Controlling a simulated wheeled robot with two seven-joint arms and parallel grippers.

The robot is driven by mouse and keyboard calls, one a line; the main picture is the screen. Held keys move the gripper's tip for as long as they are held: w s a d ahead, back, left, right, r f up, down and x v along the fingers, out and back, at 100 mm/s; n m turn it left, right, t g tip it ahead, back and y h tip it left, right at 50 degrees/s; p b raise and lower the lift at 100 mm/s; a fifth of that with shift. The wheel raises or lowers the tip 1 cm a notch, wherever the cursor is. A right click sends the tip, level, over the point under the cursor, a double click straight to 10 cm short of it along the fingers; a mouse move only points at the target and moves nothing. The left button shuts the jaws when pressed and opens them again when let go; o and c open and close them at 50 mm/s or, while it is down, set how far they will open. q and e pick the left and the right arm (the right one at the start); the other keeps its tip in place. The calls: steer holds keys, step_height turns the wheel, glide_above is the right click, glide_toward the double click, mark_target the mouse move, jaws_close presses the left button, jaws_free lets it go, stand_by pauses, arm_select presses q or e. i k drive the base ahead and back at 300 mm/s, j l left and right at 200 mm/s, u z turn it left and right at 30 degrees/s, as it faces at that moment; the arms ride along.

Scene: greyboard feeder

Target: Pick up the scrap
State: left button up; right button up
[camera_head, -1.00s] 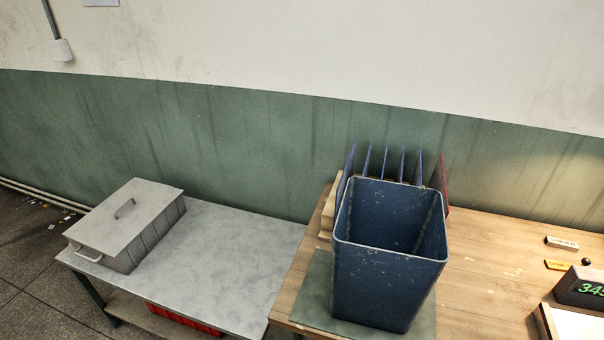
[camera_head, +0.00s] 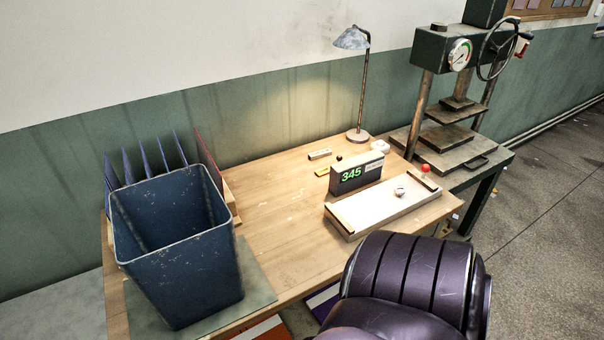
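I cannot make out a piece of scrap for certain. A dark blue bin (camera_head: 190,262) with a worn rim stands on a green mat (camera_head: 255,285) at the left of the wooden table; its floor is hidden from this angle. A small pale round item (camera_head: 399,191) sits on the light flat platform (camera_head: 365,212) in front of the display box, too small to identify. Neither of my grippers shows in this view.
The wooden table (camera_head: 275,200) carries blue and red upright dividers (camera_head: 208,160) behind the bin, a display box reading 345 (camera_head: 350,175) and a lamp (camera_head: 357,135). A press (camera_head: 445,140) stands at right. A dark purple ribbed shape blocks the bottom right.

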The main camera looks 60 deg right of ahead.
mark_target(398, 191)
steer(key=z, duration=2.65)
steer(key=i+l+u, duration=0.1)
steer(key=u, duration=1.05)
steer(key=l+u, duration=0.3)
steer(key=l, duration=0.15)
steer(key=l+u, duration=0.3)
steer(key=l, duration=0.2)
steer(key=l+u, duration=0.3)
steer(key=l, duration=0.15)
steer(key=k+l+u, duration=0.1)
steer(key=l+u, duration=0.2)
steer(key=l, duration=0.15)
steer(key=k+l+u, duration=0.15)
steer(key=l+u, duration=0.15)
steer(key=l, duration=0.1)
